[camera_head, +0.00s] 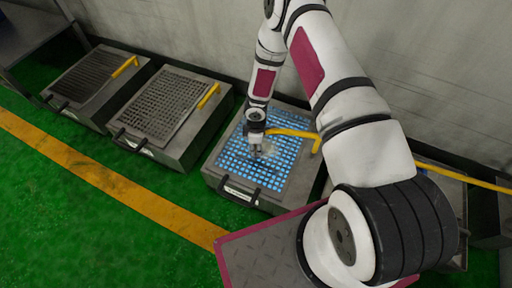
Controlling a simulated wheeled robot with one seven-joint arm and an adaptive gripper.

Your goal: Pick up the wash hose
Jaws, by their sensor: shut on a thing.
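My gripper (257,152) points down over the blue-lit grate of the third box from the left. It is shut on the wash hose, though the held part is small and mostly hidden by the gripper. A yellow length (292,133) runs right from beside my gripper, just above the grate, and passes out of sight behind my arm. A yellow line (462,178) shows again right of my arm; I cannot tell whether it is the same piece. A pale blurred patch lies on the grate by the fingertips.
Two grey grated boxes (180,145) and (72,112) with yellow bars stand to the left along the wall. A dark table (25,35) is at the far left. Green floor with an orange stripe (100,180) is clear in front.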

